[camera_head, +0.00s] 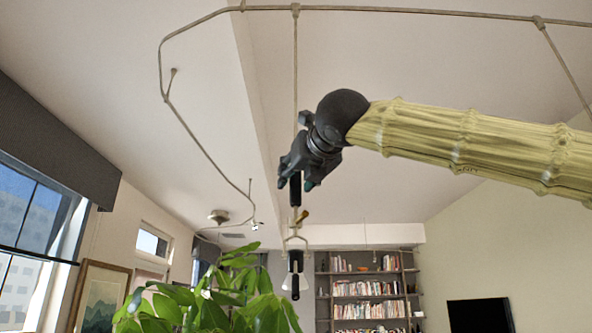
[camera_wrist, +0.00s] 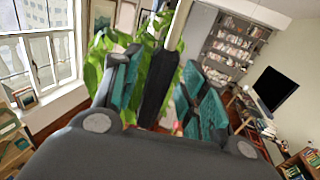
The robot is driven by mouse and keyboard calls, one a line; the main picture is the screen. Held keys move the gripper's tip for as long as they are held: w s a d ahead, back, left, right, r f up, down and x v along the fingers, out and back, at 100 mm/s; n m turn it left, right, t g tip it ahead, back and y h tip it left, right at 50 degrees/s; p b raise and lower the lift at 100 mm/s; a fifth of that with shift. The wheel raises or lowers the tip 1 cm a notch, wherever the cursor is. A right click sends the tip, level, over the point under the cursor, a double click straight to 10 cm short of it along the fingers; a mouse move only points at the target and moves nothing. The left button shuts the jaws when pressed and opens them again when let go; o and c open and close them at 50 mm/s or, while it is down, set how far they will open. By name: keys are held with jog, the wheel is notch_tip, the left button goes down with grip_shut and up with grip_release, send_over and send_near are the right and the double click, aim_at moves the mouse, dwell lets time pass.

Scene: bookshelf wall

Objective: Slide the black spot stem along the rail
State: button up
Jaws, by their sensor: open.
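The black spot stem (camera_head: 295,190) hangs from the ceiling rail (camera_head: 420,11) on a thin rod, with a forked holder and a small spot lamp (camera_head: 295,262) below. My gripper (camera_head: 296,176) is at the stem's black upper part, coming from the right. In the wrist view the black stem (camera_wrist: 157,88) stands between the two teal-padded fingers of my gripper (camera_wrist: 160,95). The fingers are open, with a visible gap at the right finger; the left finger is close to the stem. Whether either finger touches it I cannot tell.
The rail bends down and away at the left. Another thin rod (camera_head: 566,62) hangs at the right. A bookshelf (camera_head: 367,290) and a dark screen (camera_head: 481,315) are farther back. The air around the stem is mostly clear.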

jog(key=shift+w+a, duration=0.1)
jog(key=shift+w, duration=0.25)
jog(key=shift+c, duration=0.2)
